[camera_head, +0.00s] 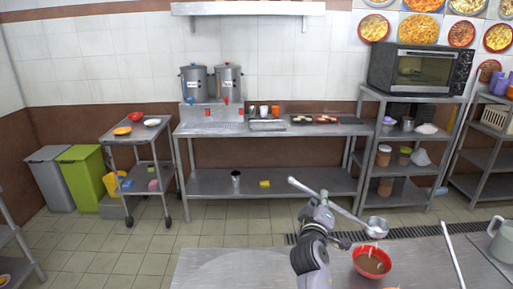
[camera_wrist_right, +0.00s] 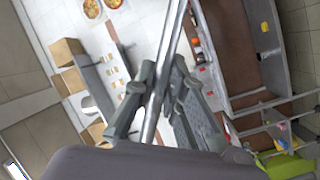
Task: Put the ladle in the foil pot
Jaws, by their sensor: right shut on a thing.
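The ladle is a long grey metal one. Its handle (camera_head: 346,213) runs slantwise across the head view, and its round bowl (camera_head: 376,228) hangs at the lower right, beside or above the rear rim of a red bowl. My right gripper (camera_head: 322,203) is shut on the handle, above the near counter. In the right wrist view the handle (camera_wrist_right: 172,60) passes between the fingers of the gripper (camera_wrist_right: 156,100). I cannot pick out a pot that is clearly the foil pot. Two grey stockpots (camera_head: 228,82) with lids and taps stand on the back table. My left gripper is not in view.
The red bowl (camera_head: 371,263) with brown contents stands on the near counter (camera_head: 215,268). A long metal rod (camera_head: 452,255) and a grey jug (camera_head: 501,241) are to its right. The counter's left part is clear. A back table (camera_head: 345,129) and shelves stand beyond the floor.

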